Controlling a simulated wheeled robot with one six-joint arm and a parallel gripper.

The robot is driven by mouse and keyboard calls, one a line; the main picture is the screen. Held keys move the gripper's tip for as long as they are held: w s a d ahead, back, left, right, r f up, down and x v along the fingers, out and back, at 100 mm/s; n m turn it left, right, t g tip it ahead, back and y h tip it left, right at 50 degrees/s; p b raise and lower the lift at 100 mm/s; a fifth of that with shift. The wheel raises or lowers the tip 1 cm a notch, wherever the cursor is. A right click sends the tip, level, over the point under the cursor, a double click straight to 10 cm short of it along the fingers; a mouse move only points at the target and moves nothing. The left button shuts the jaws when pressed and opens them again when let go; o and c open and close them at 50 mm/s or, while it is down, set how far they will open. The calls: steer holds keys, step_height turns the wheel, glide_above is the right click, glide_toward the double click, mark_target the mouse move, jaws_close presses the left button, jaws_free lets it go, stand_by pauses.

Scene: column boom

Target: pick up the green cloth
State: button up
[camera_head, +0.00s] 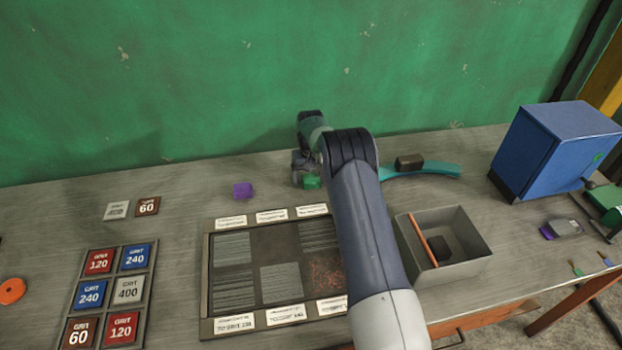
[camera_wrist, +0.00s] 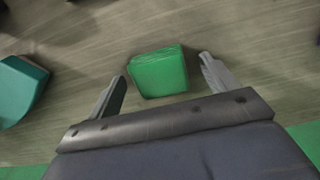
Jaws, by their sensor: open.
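The green cloth (camera_wrist: 159,72) is a small folded green block lying on the grey bench top. In the wrist view it sits just ahead of and between the two fingertips. My gripper (camera_wrist: 164,70) is open, one finger to each side of the cloth, with a gap showing on both sides. In the head view the green cloth (camera_head: 312,182) shows only in part, beside my gripper (camera_head: 300,180); my arm hides much of that area.
A purple block (camera_head: 242,190) lies left of my gripper. A teal strip (camera_head: 430,170) with a dark block (camera_head: 409,162) lies to the right. A framed panel (camera_head: 207,290), a grey open box (camera_head: 470,268) and a blue cabinet (camera_head: 550,150) stand nearby. A green wall (camera_head: 180,80) is behind.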

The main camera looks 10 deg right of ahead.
steer(key=shift+c, duration=0.3)
steer(key=c, duration=1)
